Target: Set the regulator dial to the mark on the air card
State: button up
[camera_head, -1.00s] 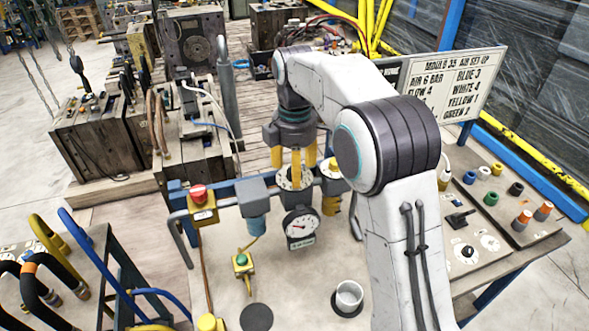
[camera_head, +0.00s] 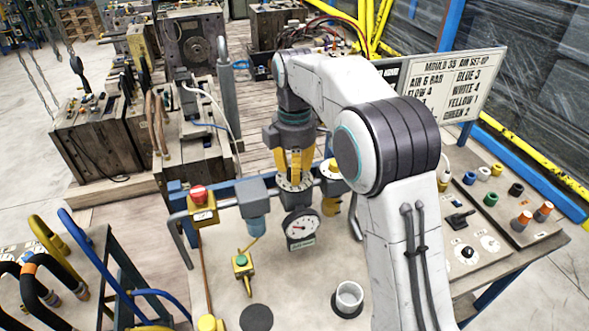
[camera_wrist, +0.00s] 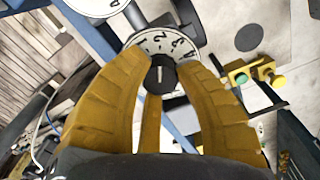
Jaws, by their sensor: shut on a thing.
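The regulator dial (camera_head: 296,183) is a pale round face with dark numerals on the blue-grey pipe run. In the wrist view its dark centre knob (camera_wrist: 160,76) has a light line, and the dial face (camera_wrist: 158,45) shows partly between my fingers. My gripper (camera_head: 295,172) comes down from above with its yellow fingers shut on the knob; it also fills the wrist view (camera_wrist: 161,80). The air card (camera_head: 442,85) is a white board at the back right, reading "AIR 6 BAR". A round gauge (camera_head: 302,227) hangs in front of the dial.
A red stop button (camera_head: 199,193) stands left of the dial. A green button on a yellow box (camera_head: 242,263), a white cup (camera_head: 348,297) and a dark disc (camera_head: 256,317) are on the bench. A panel with coloured fittings (camera_head: 503,205) lies at right.

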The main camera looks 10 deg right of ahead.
grip_shut()
jog(key=shift+m, duration=0.3)
jog(key=m+p, duration=0.2)
jog(key=m, duration=0.2)
jog(key=shift+s+m, duration=0.1)
jog(key=shift+m, duration=0.3)
jog(key=m+p, duration=0.1)
jog(key=m, duration=0.5)
jog(key=shift+f+m+p, duration=0.1)
jog(key=shift+m+p, duration=0.2)
jog(key=shift+p, duration=0.05)
jog(key=m+p, duration=0.1)
jog(key=m, duration=1)
jog(key=shift+f+m, duration=0.1)
jog(key=shift+m, duration=0.2)
